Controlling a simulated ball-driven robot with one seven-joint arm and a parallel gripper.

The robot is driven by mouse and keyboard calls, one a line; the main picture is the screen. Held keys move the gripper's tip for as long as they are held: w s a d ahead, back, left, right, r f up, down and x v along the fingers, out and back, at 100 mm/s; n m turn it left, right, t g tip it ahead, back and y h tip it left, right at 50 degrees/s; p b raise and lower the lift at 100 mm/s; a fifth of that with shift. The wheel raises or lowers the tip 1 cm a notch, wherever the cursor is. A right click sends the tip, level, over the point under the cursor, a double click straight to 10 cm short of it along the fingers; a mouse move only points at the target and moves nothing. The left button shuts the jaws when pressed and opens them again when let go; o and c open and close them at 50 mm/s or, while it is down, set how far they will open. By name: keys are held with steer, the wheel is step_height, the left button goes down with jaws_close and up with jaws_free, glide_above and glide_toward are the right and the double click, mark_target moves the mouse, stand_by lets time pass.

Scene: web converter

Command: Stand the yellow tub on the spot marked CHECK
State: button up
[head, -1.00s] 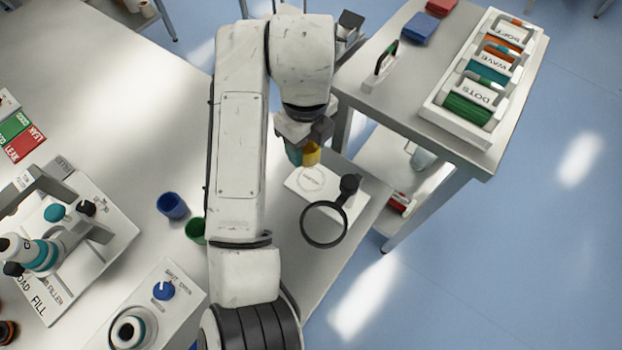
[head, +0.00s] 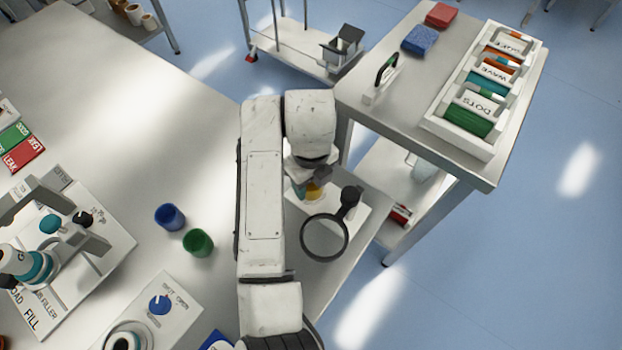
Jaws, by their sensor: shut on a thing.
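The yellow tub (head: 315,193) is small and mostly hidden by my wrist. My gripper (head: 307,188) is shut on it, and a teal part shows beside it. The tub is at the white plate (head: 295,205) under the magnifier; I cannot tell whether it touches the plate. The plate's ringed, lettered mark, seen earlier, is now hidden behind my gripper and arm, and its word is too small to read.
The round magnifier (head: 324,237) stands close in front of my gripper. A blue tub (head: 170,216) and a green tub (head: 198,242) stand left of my arm. A side table (head: 415,85) with a roll rack (head: 462,135) is at the right.

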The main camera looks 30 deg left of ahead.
mark_target(311, 190)
steer(key=shift+f, duration=0.15)
steer(key=o, duration=1)
step_height(311, 190, up, 12)
steer(key=p, duration=0.1)
steer(key=shift+r, duration=0.2)
